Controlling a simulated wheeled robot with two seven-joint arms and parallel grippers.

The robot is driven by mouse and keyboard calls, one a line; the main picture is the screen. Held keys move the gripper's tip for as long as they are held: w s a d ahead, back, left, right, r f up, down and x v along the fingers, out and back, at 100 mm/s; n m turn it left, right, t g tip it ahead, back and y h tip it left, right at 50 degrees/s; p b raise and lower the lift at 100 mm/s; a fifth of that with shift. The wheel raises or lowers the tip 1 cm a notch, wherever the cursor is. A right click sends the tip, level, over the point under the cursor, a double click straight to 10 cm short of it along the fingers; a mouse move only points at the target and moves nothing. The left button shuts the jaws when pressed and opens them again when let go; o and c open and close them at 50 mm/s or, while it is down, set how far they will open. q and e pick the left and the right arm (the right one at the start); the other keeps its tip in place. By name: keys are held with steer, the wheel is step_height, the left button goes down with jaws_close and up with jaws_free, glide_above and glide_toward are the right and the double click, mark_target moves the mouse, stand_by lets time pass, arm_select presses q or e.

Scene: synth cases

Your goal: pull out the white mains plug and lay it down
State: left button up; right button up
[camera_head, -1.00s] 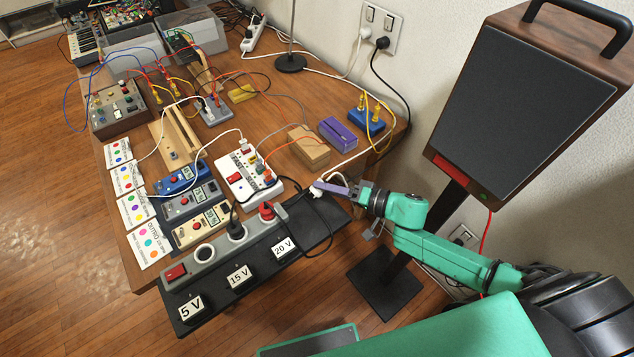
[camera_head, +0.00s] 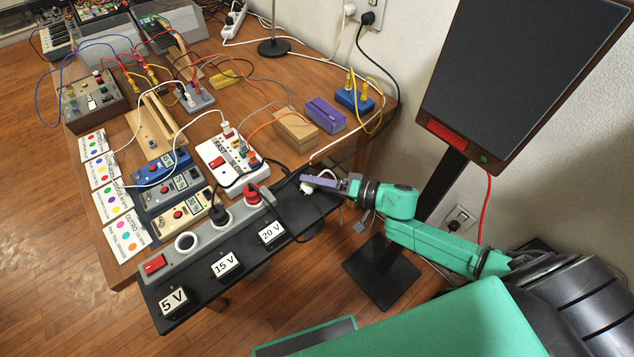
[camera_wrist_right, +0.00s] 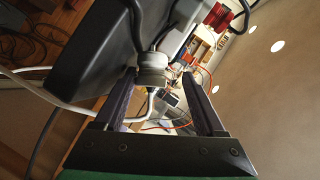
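The white mains plug (camera_head: 307,188) is at the right end of the black shelf (camera_head: 325,204), beyond the end of the grey socket strip (camera_head: 207,233) and apart from its sockets. My right gripper (camera_head: 313,182) is at the plug. In the right wrist view the plug (camera_wrist_right: 152,72) is near the tips of my open fingers (camera_wrist_right: 160,76), closer to the left finger, with a gap to the right one. Its white lead runs off to the left. Whether the plug touches the shelf is unclear. My left gripper is not in view.
A black plug (camera_head: 219,214) and a red plug (camera_head: 251,195) sit in the strip beside an empty socket (camera_head: 187,242) and a red switch (camera_head: 154,264). A black cable loops near my right gripper. A dark speaker (camera_head: 520,75) stands at the right.

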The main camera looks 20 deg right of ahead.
steer(key=shift+d+f, duration=0.1)
steer(key=shift+f, duration=0.15)
steer(key=shift+s+d, duration=0.1)
steer(key=shift+s, duration=0.05)
steer(key=shift+s+d, duration=0.2)
steer(key=shift+d, duration=0.05)
steer(key=r+p+v, duration=0.1)
steer(key=p+v, duration=0.1)
steer(key=v, duration=1.1)
steer(key=shift+d, duration=0.2)
